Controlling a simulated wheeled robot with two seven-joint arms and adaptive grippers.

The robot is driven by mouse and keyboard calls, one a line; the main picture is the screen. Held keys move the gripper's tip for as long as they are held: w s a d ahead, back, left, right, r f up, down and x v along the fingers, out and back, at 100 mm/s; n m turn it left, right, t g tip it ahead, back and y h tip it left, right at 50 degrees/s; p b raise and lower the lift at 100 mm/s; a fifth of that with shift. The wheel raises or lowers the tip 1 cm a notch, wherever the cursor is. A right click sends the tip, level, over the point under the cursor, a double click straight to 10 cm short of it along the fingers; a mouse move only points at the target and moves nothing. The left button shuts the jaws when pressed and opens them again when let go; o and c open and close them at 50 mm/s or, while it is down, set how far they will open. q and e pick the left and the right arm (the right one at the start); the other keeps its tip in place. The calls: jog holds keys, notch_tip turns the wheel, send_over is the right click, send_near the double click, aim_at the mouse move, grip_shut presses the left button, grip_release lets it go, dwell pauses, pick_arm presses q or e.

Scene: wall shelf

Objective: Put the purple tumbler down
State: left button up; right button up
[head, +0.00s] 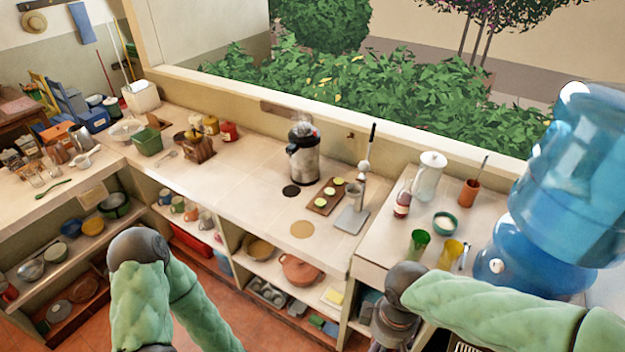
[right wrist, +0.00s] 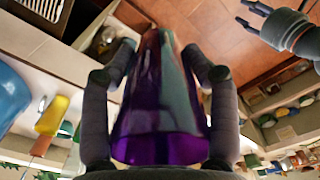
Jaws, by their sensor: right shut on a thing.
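The purple tumbler (right wrist: 160,110) is between the two fingers of my right gripper (right wrist: 160,50) in the right wrist view. The fingers are shut on its sides, and its translucent purple wall fills the middle of that view. In the head view my right arm hides the tumbler, and only dark parts of the gripper show below the wrist at the lower right, in front of the shelves. My left gripper (right wrist: 246,14) shows at the top right of the right wrist view, with its fingers apart and nothing between them.
The right counter holds a green cup (head: 418,244), a yellow cup (head: 450,253), a teal bowl (head: 445,223), a bottle (head: 403,200) and a white pitcher (head: 429,175). A blue water jug (head: 570,190) stands at the right. Shelves under the counter hold an orange pot (head: 301,271) and a yellow sponge (head: 334,296).

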jog(key=shift+s+f+b, duration=0.2)
jog(key=shift+f+b, duration=0.1)
jog(key=shift+w+f+m+b, duration=0.4)
jog(key=shift+w+f+b, duration=0.15)
jog(key=shift+w+f, duration=0.35)
pick_arm(q)
notch_tip(320, 180, down, 18)
jog(key=b, duration=1.6)
jog(key=shift+s, duration=0.2)
pick_arm(e)
jog(key=w+d+f+m, duration=0.1)
jog(key=w+f+m, duration=0.1)
jog(key=w+f, duration=0.3)
jog(key=w+d+f+m, duration=0.1)
jog(key=w+f+m, duration=0.2)
jog(key=f, duration=1)
jog(key=w+d+f+m, duration=0.1)
jog(key=w+f+m, duration=0.1)
jog(key=w+f, duration=0.4)
notch_tip(320, 180, down, 3)
jog(key=shift+w+f, duration=0.15)
jog(key=shift+w, duration=0.15)
